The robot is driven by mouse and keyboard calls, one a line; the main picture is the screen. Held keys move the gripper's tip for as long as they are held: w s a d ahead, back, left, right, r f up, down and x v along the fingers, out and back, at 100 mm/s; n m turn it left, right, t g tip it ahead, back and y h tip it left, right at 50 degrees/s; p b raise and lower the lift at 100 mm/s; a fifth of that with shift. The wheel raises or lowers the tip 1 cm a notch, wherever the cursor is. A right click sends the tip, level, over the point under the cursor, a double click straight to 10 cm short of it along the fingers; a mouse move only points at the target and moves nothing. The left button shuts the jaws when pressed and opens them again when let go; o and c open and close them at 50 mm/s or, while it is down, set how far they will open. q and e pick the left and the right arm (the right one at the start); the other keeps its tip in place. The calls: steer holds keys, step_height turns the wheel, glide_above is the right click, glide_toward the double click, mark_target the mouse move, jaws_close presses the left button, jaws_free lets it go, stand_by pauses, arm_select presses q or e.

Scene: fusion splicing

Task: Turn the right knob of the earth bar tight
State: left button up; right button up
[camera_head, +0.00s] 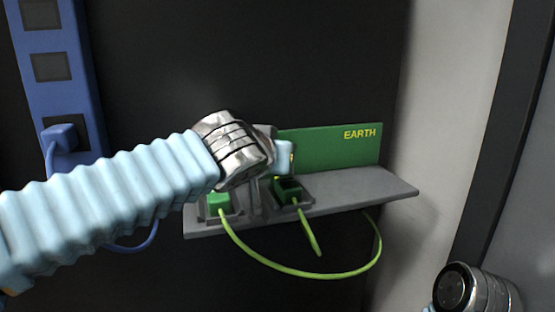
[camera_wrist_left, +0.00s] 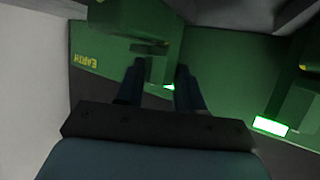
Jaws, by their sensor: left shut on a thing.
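The earth bar is a grey shelf (camera_head: 370,188) with a green back panel (camera_head: 325,143) marked EARTH. A green terminal (camera_head: 219,204) sits on its left part, and a dark green one (camera_head: 288,191) sits to the right of it. My left gripper (camera_head: 285,172) is over the right terminal, and the wrist and hand partly cover it. In the left wrist view, the two dark fingers (camera_wrist_left: 159,88) are on either side of the green right knob (camera_wrist_left: 153,68), shut on it. How far the knob is turned cannot be told. My right gripper is out of view.
A yellow-green wire (camera_head: 290,270) loops below the shelf from the left terminal; a short one (camera_head: 310,232) hangs from the right. A blue strip (camera_head: 52,65) with a blue plug and cable stands at left. A pale wall (camera_head: 440,100) bounds the right.

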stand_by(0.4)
arm_select(q)
steer(key=o, duration=1)
steer(key=shift+o, duration=0.2)
steer(key=shift+a, duration=0.1)
steer(key=shift+y, duration=0.3)
